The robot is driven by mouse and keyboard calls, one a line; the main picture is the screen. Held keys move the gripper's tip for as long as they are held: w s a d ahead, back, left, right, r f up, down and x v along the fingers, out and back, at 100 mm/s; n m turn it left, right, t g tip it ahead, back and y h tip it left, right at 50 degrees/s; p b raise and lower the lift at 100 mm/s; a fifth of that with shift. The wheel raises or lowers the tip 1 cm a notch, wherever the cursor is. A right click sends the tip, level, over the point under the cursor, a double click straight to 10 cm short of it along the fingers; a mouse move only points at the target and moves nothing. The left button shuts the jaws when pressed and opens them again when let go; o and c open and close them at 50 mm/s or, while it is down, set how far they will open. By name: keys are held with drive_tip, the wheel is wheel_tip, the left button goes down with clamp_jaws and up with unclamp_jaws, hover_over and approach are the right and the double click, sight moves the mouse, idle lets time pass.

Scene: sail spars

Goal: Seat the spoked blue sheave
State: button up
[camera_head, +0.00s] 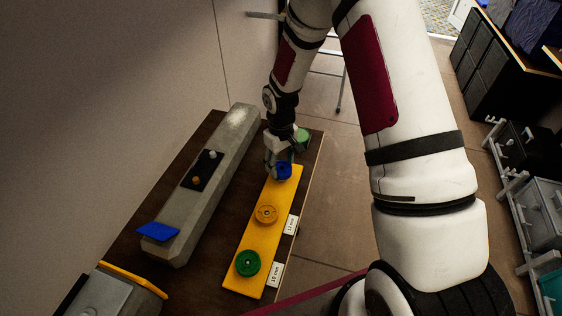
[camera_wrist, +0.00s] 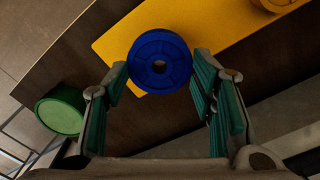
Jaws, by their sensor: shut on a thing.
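The blue sheave (camera_head: 284,170) is at the far end of the yellow board (camera_head: 258,240). In the wrist view the blue sheave (camera_wrist: 148,78) shows a round face with a centre hole, between the green-padded fingers of my gripper (camera_wrist: 160,82). My gripper (camera_head: 278,164) is shut on it from its sides. The sheave overlaps the board's edge in the wrist view; I cannot tell whether it touches the board. A grey spar (camera_head: 222,160) lies left of the board. On it is a black plate (camera_head: 203,169) with a pale pin and a brass pin.
An orange sheave (camera_head: 266,214) and a green sheave (camera_head: 247,263) sit on the board, beside white labels. A green round thing (camera_head: 302,136) stands at the table's far end. Bare brown tabletop lies between spar and board.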

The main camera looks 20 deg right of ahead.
drive_tip(key=shift+f+b, duration=0.5)
drive_tip(key=shift+f, duration=0.8)
drive_tip(key=o, duration=1.5)
drive_tip(key=shift+c, duration=0.2)
wheel_tip(320, 180, up, 12)
